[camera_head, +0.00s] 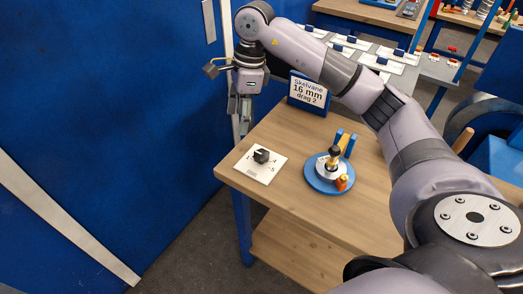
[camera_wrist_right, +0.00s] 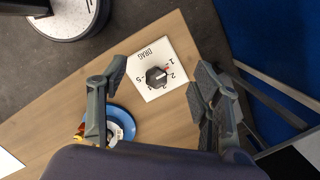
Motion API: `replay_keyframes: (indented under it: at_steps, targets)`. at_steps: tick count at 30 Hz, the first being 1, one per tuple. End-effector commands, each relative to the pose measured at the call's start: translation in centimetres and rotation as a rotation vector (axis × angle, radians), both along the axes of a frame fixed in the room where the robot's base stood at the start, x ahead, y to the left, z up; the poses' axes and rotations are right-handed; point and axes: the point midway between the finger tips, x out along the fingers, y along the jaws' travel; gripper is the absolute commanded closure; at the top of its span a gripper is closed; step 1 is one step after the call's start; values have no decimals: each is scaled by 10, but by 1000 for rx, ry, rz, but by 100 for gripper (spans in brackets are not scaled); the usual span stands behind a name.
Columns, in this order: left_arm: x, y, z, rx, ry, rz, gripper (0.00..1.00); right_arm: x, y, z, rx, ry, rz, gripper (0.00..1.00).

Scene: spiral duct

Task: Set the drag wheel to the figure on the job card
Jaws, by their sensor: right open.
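The drag wheel is a black faceted knob (camera_head: 261,156) on a square white plate (camera_head: 253,170) at the table's left edge. In the right wrist view the knob (camera_wrist_right: 156,77) has a red mark on the side by the 1 and 2; its exact setting is hard to tell. The plate (camera_wrist_right: 150,53) reads DRAG, with figures around the knob. The job card (camera_head: 308,92) stands at the back and reads "Skelvane 16 mm drag 2". My right gripper (camera_head: 245,108) is open and empty, high beyond the table's left edge. Its fingers (camera_wrist_right: 158,80) frame the knob from above without touching. My left gripper is out of view.
A round blue base (camera_head: 316,187) with a black-topped fitting and an orange piece stands right of the plate. A blue wall (camera_head: 100,110) is close on the left. Bare wood lies between card and plate.

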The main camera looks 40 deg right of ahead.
Motion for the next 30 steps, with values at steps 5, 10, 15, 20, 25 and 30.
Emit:
replay_keyframes:
  at_steps: [5, 10, 15, 20, 25, 30]
  targets:
    - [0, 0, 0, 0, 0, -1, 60, -7, -53, 19, -166, 47, -47, 41]
    - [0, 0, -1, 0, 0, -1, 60, -9, -57, 6, -183, 58, -51, 41]
    - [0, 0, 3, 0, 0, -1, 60, -10, -57, -24, -181, 61, -51, 41]
    - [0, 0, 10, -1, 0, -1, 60, -10, -56, -59, -180, 60, -51, 41]
    - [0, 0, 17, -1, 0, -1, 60, -11, -56, -96, -180, 60, -50, 41]
    - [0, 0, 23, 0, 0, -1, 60, -10, -56, -127, -178, 57, -50, 41]
